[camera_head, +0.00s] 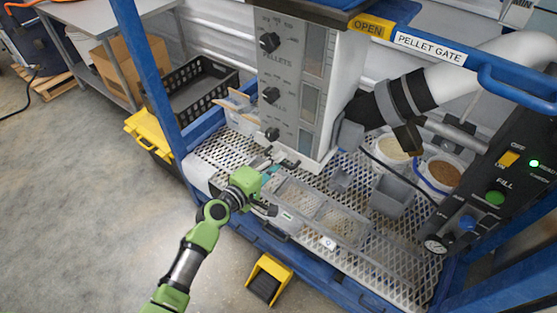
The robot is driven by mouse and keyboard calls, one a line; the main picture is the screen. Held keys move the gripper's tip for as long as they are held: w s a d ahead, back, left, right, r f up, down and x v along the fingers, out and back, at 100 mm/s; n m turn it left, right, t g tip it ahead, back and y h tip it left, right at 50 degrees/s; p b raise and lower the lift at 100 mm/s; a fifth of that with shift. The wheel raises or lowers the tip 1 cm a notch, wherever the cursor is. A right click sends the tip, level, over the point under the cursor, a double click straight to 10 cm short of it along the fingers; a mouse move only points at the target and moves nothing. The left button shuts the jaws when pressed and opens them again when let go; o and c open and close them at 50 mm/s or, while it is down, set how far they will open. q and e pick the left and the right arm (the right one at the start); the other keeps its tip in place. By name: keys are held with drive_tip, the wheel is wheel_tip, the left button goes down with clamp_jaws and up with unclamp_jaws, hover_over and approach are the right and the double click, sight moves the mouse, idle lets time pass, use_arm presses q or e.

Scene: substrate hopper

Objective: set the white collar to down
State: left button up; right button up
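A white hose (500,65) comes in from the right to the side of the grey hopper (300,85). Dark cuffs (385,107) sit on the hose, with a pale band (402,97) between them. This band may be the white collar; I cannot tell for sure, nor whether it is up or down. My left gripper (272,186), green with dark fingers, is low in front of the hopper's base, over the front of the perforated deck. Its fingers look spread, with nothing seen between them. It is well apart from the hose. My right gripper is not in view.
A clear divided tray (352,232) lies on the deck (395,275) right of my gripper. A grey scoop-like bin (392,195) and tubs of brown pellets (442,172) stand behind. The control panel (510,165) is at right. Blue frame posts (150,75) border the bench.

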use_arm(q)
drive_tip(key=shift+w+d, duration=0.2)
drive_tip(key=shift+w, duration=0.05)
clamp_jaws()
wheel_tip(320, 180, down, 4)
drive_tip(key=b, duration=0.4)
drive_tip(key=shift+s, duration=0.15)
drive_tip(key=shift+f, duration=0.1)
unclamp_jaws()
